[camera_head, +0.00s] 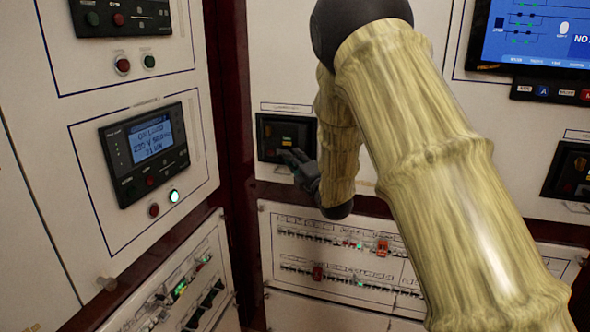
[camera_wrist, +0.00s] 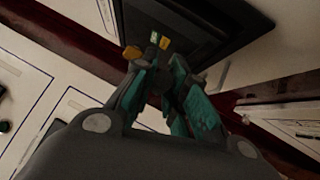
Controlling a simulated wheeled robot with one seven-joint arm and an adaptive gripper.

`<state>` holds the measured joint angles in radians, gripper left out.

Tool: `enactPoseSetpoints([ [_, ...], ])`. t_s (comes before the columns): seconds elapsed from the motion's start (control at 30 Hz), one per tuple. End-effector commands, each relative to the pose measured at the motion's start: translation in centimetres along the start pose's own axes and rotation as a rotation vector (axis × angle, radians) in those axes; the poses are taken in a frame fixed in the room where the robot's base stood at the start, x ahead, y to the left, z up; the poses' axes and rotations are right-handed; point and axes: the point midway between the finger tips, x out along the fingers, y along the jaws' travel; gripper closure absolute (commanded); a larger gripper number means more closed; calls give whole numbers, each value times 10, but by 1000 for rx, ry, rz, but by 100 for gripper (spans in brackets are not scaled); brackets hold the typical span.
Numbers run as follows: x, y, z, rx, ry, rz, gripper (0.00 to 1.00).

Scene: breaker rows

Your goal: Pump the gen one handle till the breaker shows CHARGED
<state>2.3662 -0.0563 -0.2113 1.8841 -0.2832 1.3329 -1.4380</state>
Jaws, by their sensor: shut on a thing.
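A black breaker unit (camera_head: 270,132) is set in the white panel at the back, left of my arm. Small yellowish marks show on its dark face, too small to read. In the wrist view the breaker's dark frame (camera_wrist: 215,22) fills the top, with a small pale window and a yellow piece (camera_wrist: 165,43) beyond the fingertips. My gripper (camera_head: 291,158) is at the lower right of the breaker's face. In the wrist view its teal-padded fingers (camera_wrist: 158,66) are close together, shut on the handle, which they mostly hide. Whether the breaker shows CHARGED cannot be read.
A second black breaker (camera_head: 568,172) is at the right edge. A left panel with a lit display (camera_head: 150,142) and buttons stands close beside. Rows of small breakers (camera_head: 335,240) lie below my gripper. A blue screen (camera_head: 535,35) is upper right. My arm hides the middle.

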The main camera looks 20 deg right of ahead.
Motion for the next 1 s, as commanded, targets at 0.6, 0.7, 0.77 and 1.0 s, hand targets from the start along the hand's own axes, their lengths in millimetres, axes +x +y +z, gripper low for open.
enactPoseSetpoints([
  [0.6,-4,-8,-4,-75,1,72,100],
  [0.7,-4,-8,-4,-75,1,73,100],
  [0.77,-4,-8,-4,-75,1,73,100],
  [1.0,-4,-8,-4,-75,1,73,78],
])
